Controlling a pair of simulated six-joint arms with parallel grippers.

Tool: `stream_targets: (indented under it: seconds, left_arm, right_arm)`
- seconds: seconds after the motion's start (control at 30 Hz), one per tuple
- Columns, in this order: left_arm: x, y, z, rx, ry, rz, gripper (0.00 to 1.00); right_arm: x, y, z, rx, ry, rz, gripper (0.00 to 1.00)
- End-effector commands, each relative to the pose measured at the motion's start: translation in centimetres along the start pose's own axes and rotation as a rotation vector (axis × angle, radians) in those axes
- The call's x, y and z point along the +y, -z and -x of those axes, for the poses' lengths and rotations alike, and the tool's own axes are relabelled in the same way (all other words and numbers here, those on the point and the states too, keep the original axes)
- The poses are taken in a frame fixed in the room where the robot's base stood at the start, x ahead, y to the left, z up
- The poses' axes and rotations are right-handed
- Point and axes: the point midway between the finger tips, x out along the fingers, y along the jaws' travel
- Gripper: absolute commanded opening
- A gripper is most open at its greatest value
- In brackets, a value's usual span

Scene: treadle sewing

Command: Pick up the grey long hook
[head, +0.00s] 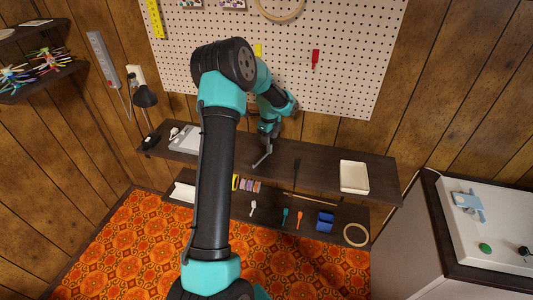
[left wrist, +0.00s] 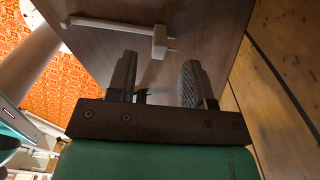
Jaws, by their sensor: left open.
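The grey long hook (head: 262,159) lies on the upper dark shelf, just below my left gripper (head: 270,132) in the head view. In the left wrist view the hook (left wrist: 112,25) is a pale thin bar with a blocky end at its right, lying on the brown shelf surface. My left gripper (left wrist: 157,82) is open, its two fingers apart. The blocky end is just past the fingertips, roughly between their lines and not gripped. A small dark thing shows between the fingers; I cannot tell what it is. My right gripper is not in view.
On the upper shelf (head: 322,175), a cream tray (head: 354,177) stands right and a thin black tool (head: 296,170) lies nearer. A black lamp (head: 146,96) is at left. The lower shelf holds blue bins (head: 325,222) and a hoop (head: 356,235). A pegboard (head: 350,50) rises behind.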

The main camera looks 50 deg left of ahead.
Motion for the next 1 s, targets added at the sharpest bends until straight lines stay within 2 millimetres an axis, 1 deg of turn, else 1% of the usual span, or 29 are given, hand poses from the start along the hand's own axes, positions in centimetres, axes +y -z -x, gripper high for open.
stream_targets:
  seconds: [0.2,0.33,0.43,0.87,1.0]
  left_arm:
    - [0.0,0.2,-3.0,0.001,-0.002,-0.001,0.47]
    - [0.0,0.2,-4.3,0.001,-0.001,0.0,0.47]
    - [0.0,0.2,-4.5,0.0,0.0,0.0,0.47]
    - [0.0,0.2,-4.5,0.0,0.0,0.0,0.47]
    - [0.0,0.2,-4.5,0.0,0.0,0.0,0.33]
  right_arm:
    - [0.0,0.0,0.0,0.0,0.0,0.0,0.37]
    - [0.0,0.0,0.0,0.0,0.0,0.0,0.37]
    - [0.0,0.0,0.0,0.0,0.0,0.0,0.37]
    - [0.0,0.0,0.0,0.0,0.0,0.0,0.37]
    - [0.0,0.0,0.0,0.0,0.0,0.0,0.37]
